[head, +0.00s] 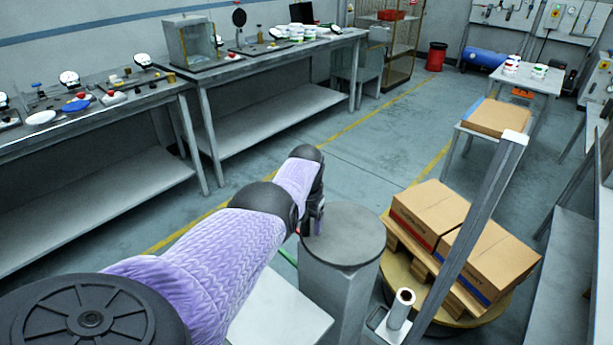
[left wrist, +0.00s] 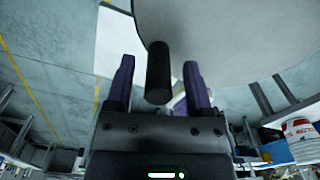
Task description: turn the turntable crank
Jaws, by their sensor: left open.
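The crank is a grey round disc (head: 345,238) on top of a grey pedestal (head: 335,295) in the head view. In the left wrist view the disc (left wrist: 235,35) fills the top. Its black handle (left wrist: 158,75) sticks out between the two fingers of my left gripper (head: 314,218). The fingers are open, with a gap on each side of the handle. In the head view my gripper is at the disc's left edge and hides the handle. The round yellowish turntable (head: 398,275) stands right of the pedestal. My right gripper is not in view.
A pallet with cardboard boxes (head: 430,212) sits on the turntable. A grey post (head: 470,235) and a film roll (head: 400,310) stand in front of it. Workbenches (head: 270,115) line the back wall. The floor (head: 370,145) behind the pedestal is clear.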

